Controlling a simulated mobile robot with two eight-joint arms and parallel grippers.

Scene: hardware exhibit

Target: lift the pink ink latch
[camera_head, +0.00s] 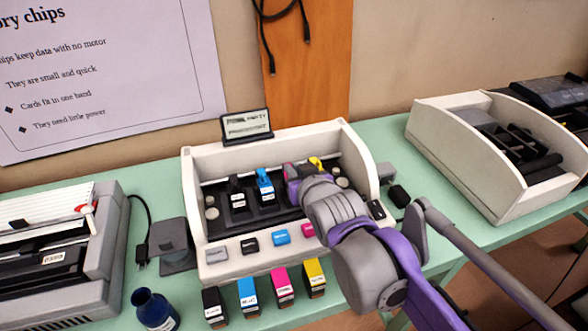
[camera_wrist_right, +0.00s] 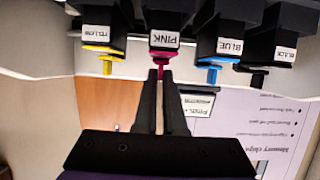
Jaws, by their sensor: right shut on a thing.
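The pink ink latch (camera_wrist_right: 160,57) sticks out of the slot labelled PINK in the right wrist view, which looks upside down. A small part of the latch (camera_head: 288,169) shows in the head view, mostly hidden by my right arm. My right gripper (camera_wrist_right: 160,74) is shut on the pink latch, with its narrow fingertips at the latch's end. In the head view my right wrist covers the pink slot. The printer (camera_head: 196,183) is an open cream housing with a row of ink slots. My left gripper is in neither view.
Blue (camera_head: 264,178), black (camera_head: 236,184) and yellow (camera_head: 316,162) latches stand close beside the pink one. Several loose cartridges (camera_head: 282,285) stand in front of the printer. A blue bottle (camera_head: 153,308) is at front left. An open cream machine (camera_head: 470,180) stands to the right.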

